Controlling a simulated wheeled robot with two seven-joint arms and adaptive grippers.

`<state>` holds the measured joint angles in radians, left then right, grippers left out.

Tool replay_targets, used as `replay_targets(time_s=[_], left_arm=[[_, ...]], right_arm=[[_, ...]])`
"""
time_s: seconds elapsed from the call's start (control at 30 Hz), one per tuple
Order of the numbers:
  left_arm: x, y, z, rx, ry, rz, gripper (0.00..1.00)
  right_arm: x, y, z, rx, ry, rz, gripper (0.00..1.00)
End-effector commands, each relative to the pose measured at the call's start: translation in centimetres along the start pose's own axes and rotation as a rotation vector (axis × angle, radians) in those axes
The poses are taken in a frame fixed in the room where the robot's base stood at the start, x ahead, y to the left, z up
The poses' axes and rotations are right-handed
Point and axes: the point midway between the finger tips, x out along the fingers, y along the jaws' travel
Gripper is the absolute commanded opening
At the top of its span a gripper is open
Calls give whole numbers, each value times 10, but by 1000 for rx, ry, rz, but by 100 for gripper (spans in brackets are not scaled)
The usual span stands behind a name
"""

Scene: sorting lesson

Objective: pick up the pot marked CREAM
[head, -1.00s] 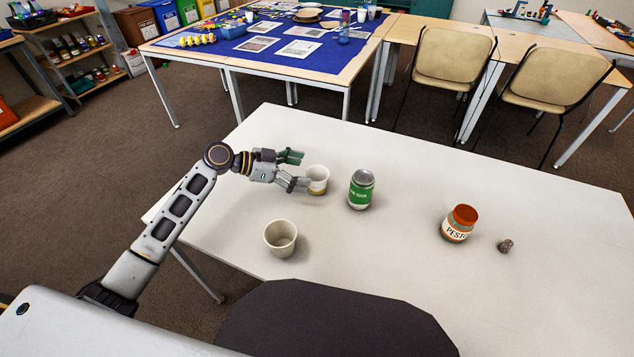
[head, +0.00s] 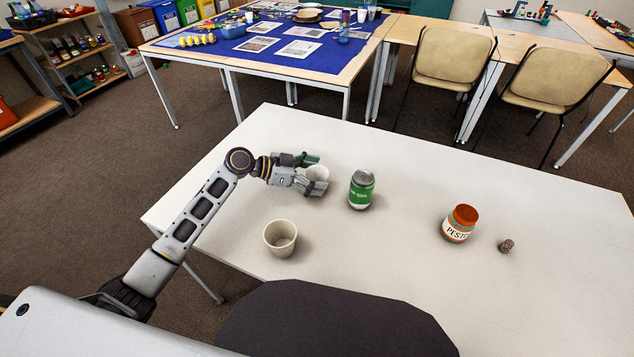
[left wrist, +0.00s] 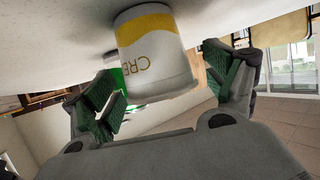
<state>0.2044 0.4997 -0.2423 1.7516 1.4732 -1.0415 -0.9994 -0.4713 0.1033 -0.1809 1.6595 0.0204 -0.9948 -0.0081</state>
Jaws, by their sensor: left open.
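The pot marked CREAM (left wrist: 155,62) is white with a yellow band and stands on the white table. In the left wrist view it lies between my open fingers, and the letters "CRE" show upside down. In the head view the pot (head: 317,173) is partly hidden by my left gripper (head: 312,175). The left gripper's green-padded fingers (left wrist: 165,88) are spread on either side of the pot; I cannot tell whether they touch it. My right gripper is not in view.
A green can (head: 361,190) stands close to the right of the pot. An empty white cup (head: 280,238) stands nearer me. A PESTO jar (head: 459,223) and a small brownish lump (head: 506,246) are farther right. The white table (head: 400,260) is otherwise clear.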

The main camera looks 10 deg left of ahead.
Motion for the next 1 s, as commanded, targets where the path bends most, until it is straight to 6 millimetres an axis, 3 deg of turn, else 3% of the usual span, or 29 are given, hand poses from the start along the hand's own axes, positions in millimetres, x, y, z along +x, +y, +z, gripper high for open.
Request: replay_targets(time_s=[0.5,0.8,1.0], left_arm=[[3,0,0,0,0,-1,86],[3,0,0,0,0,-1,52],[3,0,0,0,0,-1,51]], right_arm=[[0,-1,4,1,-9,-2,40],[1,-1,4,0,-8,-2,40],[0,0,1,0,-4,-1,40]])
